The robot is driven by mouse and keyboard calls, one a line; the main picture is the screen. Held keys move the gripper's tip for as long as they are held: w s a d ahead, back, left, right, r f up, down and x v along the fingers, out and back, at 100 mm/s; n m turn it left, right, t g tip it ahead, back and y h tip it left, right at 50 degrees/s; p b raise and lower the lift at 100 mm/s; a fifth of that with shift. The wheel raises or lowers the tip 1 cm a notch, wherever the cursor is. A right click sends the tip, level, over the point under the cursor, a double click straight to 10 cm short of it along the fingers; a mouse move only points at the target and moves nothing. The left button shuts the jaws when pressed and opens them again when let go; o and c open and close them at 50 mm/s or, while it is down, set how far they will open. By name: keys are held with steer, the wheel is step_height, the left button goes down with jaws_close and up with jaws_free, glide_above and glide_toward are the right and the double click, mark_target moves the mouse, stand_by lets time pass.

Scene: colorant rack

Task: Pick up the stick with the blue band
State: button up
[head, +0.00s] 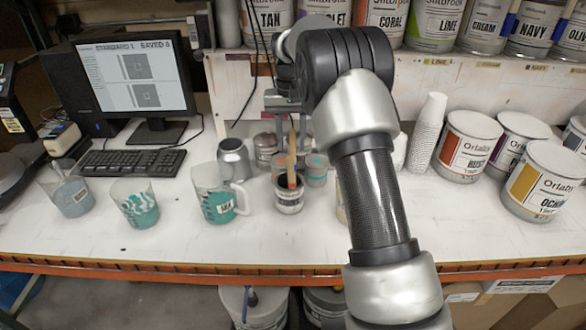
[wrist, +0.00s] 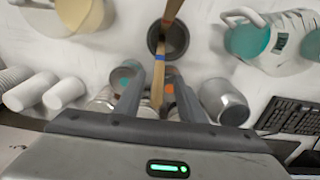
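Wooden sticks stand in a small open can (head: 289,201) on the bench below my gripper. In the wrist view a stick with a blue band (wrist: 159,58) leans across the can's dark opening (wrist: 181,42). Its pale upper part shows between my gripper's fingers (wrist: 158,97). Another stick with an orange-red band (head: 291,181) shows in the head view; the blue band cannot be made out there. My gripper (head: 285,122) is open, with a finger on each side of the stick and gaps visible. Whether the stick lies fully between the pads is unclear.
A grey metal canister (head: 234,159) and small cans (head: 265,148) stand close by. A jug of teal paint (head: 216,205) is to the left. Stacked white cups (head: 428,135) and large paint cans (head: 467,146) stand right. The front bench strip is clear.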

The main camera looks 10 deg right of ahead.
steer(key=f, duration=0.5)
steer(key=shift+d, duration=0.2)
jaws_close()
